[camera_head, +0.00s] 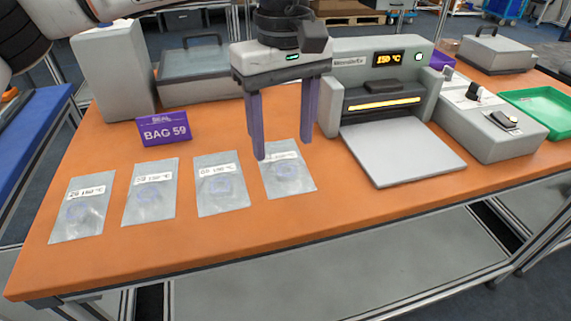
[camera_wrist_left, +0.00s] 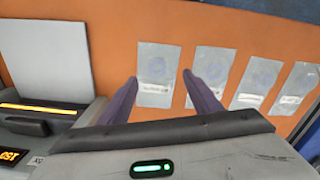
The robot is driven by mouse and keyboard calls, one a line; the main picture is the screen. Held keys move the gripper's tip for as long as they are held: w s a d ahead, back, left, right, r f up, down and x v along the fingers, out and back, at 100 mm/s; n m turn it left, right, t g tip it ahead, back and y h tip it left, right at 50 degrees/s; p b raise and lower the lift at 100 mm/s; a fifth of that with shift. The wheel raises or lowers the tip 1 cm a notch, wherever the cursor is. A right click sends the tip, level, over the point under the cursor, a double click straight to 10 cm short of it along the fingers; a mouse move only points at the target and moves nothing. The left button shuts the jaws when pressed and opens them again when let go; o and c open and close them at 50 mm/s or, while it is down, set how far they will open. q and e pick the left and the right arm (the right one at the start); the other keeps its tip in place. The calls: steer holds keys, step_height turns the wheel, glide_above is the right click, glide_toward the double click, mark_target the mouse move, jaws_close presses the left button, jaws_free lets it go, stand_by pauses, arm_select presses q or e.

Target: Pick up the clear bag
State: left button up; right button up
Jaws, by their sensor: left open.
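Several clear bags with white "150 °C" labels lie flat in a row on the orange table (camera_head: 250,237). In the head view they are the far left bag (camera_head: 82,212), the second bag (camera_head: 149,198), the third bag (camera_head: 221,190) and the rightmost bag (camera_head: 290,178). My left gripper (camera_head: 283,150) points down above the rightmost bag, its two purple fingers apart and empty. In the left wrist view the rightmost bag (camera_wrist_left: 158,72) shows beyond and between the fingers (camera_wrist_left: 160,85). My right gripper is not in view.
A sealing machine (camera_head: 383,80) reading "150 °C" stands right of the gripper, with a grey plate (camera_head: 402,152) in front. A grey control box (camera_head: 490,125) and green tray (camera_head: 540,108) are at the right. The table front is clear.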

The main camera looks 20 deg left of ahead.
mark_target(287, 168)
arm_select(q)
steer(key=f, duration=0.5)
steer(key=shift+d+f, duration=0.25)
steer(key=shift+f, duration=0.1)
steer(key=c, duration=1.2)
